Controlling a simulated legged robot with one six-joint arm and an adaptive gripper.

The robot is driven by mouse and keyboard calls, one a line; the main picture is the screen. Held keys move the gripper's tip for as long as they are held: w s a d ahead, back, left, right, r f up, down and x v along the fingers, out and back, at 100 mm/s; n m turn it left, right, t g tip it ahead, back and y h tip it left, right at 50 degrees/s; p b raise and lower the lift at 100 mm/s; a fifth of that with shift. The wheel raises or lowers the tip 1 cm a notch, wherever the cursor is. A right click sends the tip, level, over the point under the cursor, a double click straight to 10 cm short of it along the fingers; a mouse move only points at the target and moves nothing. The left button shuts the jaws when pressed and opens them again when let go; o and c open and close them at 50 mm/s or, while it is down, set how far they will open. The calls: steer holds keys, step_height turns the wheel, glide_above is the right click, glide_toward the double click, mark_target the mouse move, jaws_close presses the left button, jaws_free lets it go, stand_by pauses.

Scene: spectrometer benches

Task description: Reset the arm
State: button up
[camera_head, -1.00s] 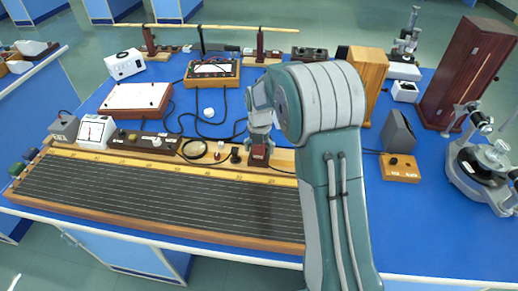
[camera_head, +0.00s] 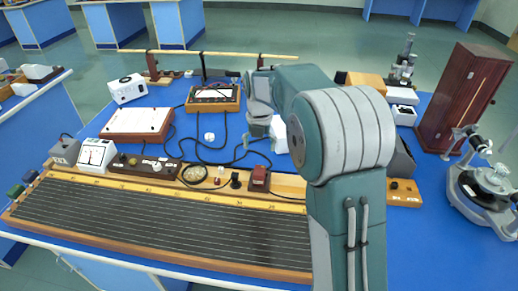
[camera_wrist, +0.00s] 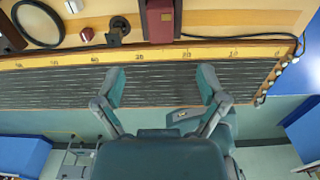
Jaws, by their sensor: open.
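My gripper (camera_wrist: 160,88) is open and empty in the wrist view. Its two fingers stand apart above the dark wire board (camera_wrist: 160,78), close to the scale strip. In the head view my teal arm rises at the right of centre and bends back over the bench. The gripper end hangs near the middle of the bench (camera_head: 262,128), partly hidden by the arm links. The long board (camera_head: 150,215) with parallel wires lies along the front of the blue bench. A small dark red block (camera_head: 259,178) sits at the board's back edge and also shows in the wrist view (camera_wrist: 160,20).
White meters, a magnifier ring (camera_head: 192,174) and cables crowd the bench behind the board. A tall wooden cabinet (camera_head: 462,98) and a spectrometer (camera_head: 482,188) stand at the right. A pale rod on stands (camera_head: 205,52) crosses the back.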

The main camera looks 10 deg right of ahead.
steer(key=shift+r, duration=0.1)
steer(key=s+r+m+t, duration=0.3)
steer(key=s+r+m, duration=0.7)
steer(key=s+m, duration=0.4)
steer(key=s+f+m+t, duration=0.1)
steer(key=s+m+t, duration=0.1)
steer(key=s+m, duration=1.4)
steer(key=shift+s+m+t, duration=0.15)
steer(key=shift+m+t, duration=0.15)
steer(key=shift+m, duration=0.4)
